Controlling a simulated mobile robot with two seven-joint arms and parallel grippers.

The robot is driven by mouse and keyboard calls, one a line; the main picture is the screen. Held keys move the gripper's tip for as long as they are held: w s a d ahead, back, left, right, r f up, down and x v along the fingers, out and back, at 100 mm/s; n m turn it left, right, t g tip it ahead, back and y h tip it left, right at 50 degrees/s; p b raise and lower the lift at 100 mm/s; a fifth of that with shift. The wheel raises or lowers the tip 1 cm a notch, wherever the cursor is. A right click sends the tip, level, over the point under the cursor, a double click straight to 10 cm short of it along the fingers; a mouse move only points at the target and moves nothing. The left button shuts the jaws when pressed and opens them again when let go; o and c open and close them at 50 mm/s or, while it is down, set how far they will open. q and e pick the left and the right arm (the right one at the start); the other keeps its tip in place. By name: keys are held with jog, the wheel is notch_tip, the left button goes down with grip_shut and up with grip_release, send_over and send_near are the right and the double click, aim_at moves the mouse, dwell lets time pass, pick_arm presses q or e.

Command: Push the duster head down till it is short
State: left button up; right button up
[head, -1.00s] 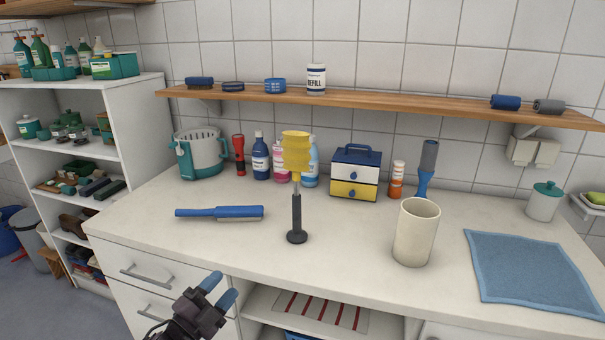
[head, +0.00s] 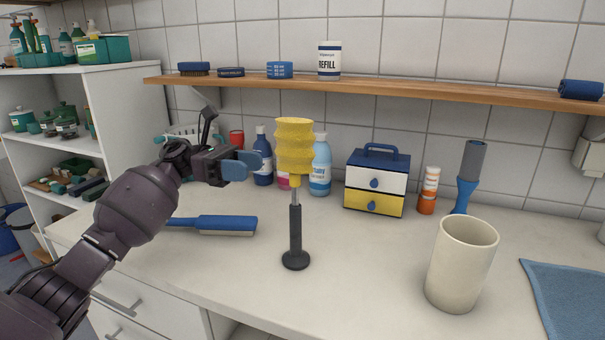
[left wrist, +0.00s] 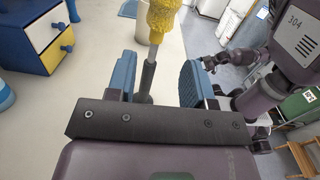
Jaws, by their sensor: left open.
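The duster (head: 295,195) stands upright on the counter on a round dark foot. It has a ribbed yellow head (head: 294,145) on top, a thin grey shaft and a dark handle. A length of grey shaft shows between head and handle. My left gripper (head: 243,165) is open and empty, just left of the yellow head at about its lower part, apart from it. In the left wrist view the duster's yellow head (left wrist: 164,16) and shaft appear beyond and between the blue fingers.
A blue brush (head: 228,225) lies left of the duster. Bottles (head: 320,165) and a small drawer box (head: 377,180) stand behind it. A cream cup (head: 462,265) stands to the right. A wooden shelf (head: 430,90) runs above. The counter before the duster is clear.

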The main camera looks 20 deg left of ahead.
aim_at(295, 171)
pick_arm(q)
jog(key=shift+m, duration=0.4)
jog(key=d, duration=0.8)
jog(key=shift+d+r+p, duration=0.3)
jog(key=shift+r+p, duration=0.1)
jog(key=shift+d+f, duration=0.1)
jog(key=shift+d, duration=0.8)
jog(key=shift+c, duration=0.5)
